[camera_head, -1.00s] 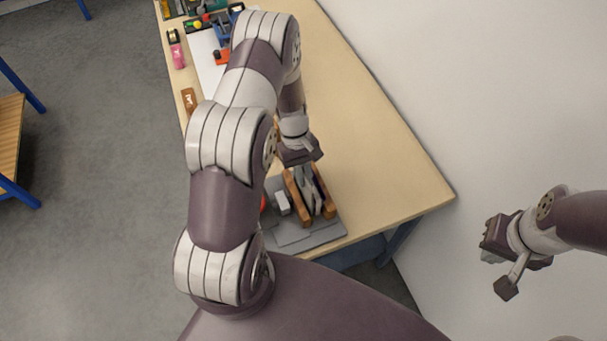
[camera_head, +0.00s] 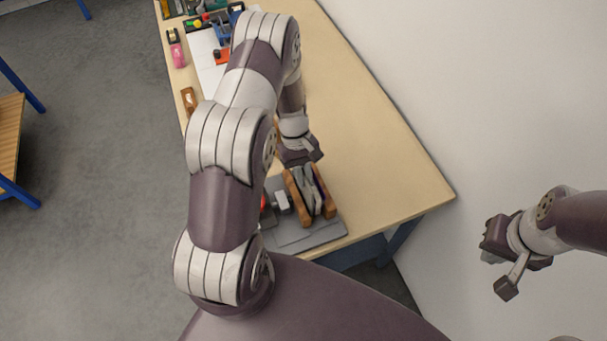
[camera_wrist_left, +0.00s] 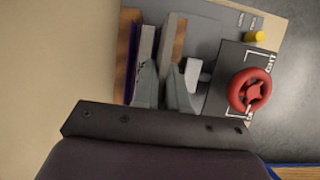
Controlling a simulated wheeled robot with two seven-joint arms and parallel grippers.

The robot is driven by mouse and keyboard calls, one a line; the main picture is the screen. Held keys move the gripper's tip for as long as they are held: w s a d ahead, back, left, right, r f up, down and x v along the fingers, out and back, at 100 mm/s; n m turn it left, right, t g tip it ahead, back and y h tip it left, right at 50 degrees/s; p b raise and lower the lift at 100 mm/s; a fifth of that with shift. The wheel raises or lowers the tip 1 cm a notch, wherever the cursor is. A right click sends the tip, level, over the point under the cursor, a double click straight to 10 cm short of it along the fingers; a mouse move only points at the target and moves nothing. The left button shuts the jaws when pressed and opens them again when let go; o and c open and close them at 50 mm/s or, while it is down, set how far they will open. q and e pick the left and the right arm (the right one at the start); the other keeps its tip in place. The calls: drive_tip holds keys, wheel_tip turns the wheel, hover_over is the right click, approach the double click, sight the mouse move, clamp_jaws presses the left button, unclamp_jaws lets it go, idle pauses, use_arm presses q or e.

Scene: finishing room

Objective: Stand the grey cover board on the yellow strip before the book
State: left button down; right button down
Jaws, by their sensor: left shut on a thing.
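The grey cover board (camera_wrist_left: 172,38) is between the fingertips of my left gripper (camera_wrist_left: 162,88), which is shut on it. It stands on edge between two brown wooden blocks, close to the right block in the left wrist view. The book (camera_wrist_left: 147,44), with pale sides and a purple edge, stands against the left block. In the head view my left gripper (camera_head: 302,160) is just above the board and blocks. The fingers hide the board's near part, and I cannot make out the yellow strip. My right gripper (camera_head: 505,262) hangs empty beside the wall; its finger gap is unclear.
The blocks (camera_head: 328,206) stand on a grey base plate (camera_head: 310,238) at the table's near end. Beside them are a white block (camera_wrist_left: 192,72), a red ring knob (camera_wrist_left: 250,92) and a yellow knob (camera_wrist_left: 254,36). The table's right side (camera_head: 385,170) is clear up to the wall.

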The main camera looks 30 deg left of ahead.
use_arm(q)
drive_tip(key=shift+f+b, duration=0.35)
drive_tip(key=shift+f, duration=0.2)
drive_tip(key=c, duration=1.4)
unclamp_jaws()
drive_tip(key=shift+c, duration=0.2)
drive_tip(key=shift+p+v, duration=3.3)
drive_tip(key=shift+v, duration=2.25)
